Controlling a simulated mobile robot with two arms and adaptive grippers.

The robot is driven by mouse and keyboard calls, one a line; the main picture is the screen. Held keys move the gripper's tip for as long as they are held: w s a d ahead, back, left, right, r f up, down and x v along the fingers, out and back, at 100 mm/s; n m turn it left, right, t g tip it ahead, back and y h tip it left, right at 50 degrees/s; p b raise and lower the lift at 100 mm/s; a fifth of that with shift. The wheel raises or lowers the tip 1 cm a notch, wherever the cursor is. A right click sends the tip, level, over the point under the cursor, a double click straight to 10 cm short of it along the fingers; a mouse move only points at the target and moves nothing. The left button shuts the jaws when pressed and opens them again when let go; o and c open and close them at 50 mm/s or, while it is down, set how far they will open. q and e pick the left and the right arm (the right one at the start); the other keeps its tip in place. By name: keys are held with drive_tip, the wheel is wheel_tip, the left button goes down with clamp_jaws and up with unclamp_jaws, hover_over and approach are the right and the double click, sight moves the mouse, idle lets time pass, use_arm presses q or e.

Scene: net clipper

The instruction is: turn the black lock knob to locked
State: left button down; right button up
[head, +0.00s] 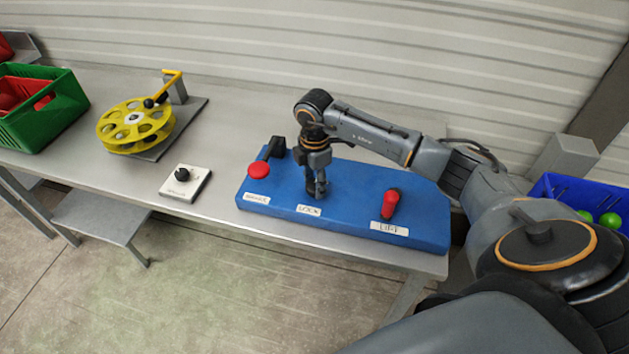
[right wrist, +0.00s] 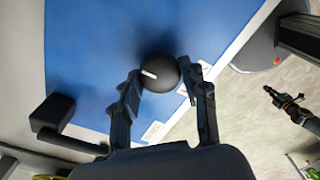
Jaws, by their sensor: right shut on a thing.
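The black lock knob (right wrist: 160,72) is round and bears a short white mark on its left part in the right wrist view. It sits on the blue panel (head: 345,195), behind the LOCK label (head: 308,210). My right gripper (head: 317,192) points down over it from above, and in the head view hides most of the knob. In the right wrist view its two fingers (right wrist: 163,90) stand one on each side of the knob, shut on it. The writing on the labels is unreadable in the wrist view.
On the panel, a red button (head: 259,170) and a black lever (head: 271,149) stand left, and a red lever (head: 390,203) stands right. A white box with a black knob (head: 185,182), a yellow reel (head: 135,125) and a green crate (head: 40,110) stand farther left.

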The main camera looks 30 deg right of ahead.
drive_tip(key=o, duration=1.1)
drive_tip(key=shift+o, duration=0.2)
drive_tip(key=shift+r, duration=0.15)
wheel_tip(320, 180, up, 12)
